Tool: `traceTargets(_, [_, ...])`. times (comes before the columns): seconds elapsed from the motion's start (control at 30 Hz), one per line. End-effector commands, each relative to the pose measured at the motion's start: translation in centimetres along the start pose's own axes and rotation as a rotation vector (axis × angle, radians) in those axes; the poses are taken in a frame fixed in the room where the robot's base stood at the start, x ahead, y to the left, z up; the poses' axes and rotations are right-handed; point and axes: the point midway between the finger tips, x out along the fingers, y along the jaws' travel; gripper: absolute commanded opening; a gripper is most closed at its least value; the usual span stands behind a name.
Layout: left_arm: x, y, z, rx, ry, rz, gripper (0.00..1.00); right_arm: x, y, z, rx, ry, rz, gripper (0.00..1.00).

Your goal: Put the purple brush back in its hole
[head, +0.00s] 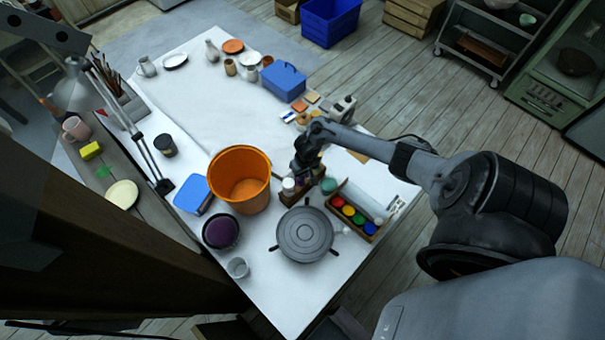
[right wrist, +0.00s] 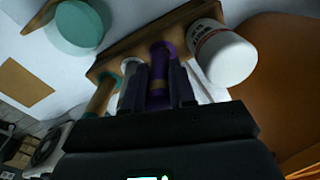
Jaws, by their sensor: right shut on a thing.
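My right gripper (head: 303,165) is over the wooden brush holder (head: 313,187) near the middle of the table. In the right wrist view this gripper (right wrist: 161,92) is shut on the purple brush (right wrist: 160,62), whose handle stands between the two fingers. The wooden holder (right wrist: 112,58) lies just beyond the fingers. The brush's far end meets or overlaps the holder there; I cannot tell whether it is in a hole. Other brushes, one greyish (right wrist: 131,66) and one green and tan (right wrist: 101,95), stand beside it. My left gripper is not in view.
An orange bucket (head: 240,160), a grey turntable (head: 304,235) and a paint box (head: 352,215) surround the holder. The table's far middle is clear.

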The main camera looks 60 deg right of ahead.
Motion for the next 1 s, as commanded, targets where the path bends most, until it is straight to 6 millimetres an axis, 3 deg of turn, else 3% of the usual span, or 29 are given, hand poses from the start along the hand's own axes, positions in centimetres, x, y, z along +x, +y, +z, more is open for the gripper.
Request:
traceTargets(0.23, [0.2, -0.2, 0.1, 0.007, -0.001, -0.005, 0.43, 0.4, 0.0, 0.0, 0.0, 0.0, 0.0, 0.0])
traceTargets(0.27, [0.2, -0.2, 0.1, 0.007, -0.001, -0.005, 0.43, 0.4, 0.0, 0.0, 0.0, 0.0, 0.0, 0.28])
traceTargets(0.43, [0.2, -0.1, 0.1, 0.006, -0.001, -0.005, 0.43, 0.3, 0.0, 0.0, 0.0, 0.0, 0.0, 0.54])
traceTargets(0.77, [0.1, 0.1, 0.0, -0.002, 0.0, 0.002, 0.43, 0.1, 0.0, 0.0, 0.0, 0.0, -0.001, 0.55])
traceTargets(1.0, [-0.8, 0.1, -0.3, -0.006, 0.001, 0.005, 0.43, -2.7, 0.0, -0.1, -0.002, 0.002, -0.001, 0.55])
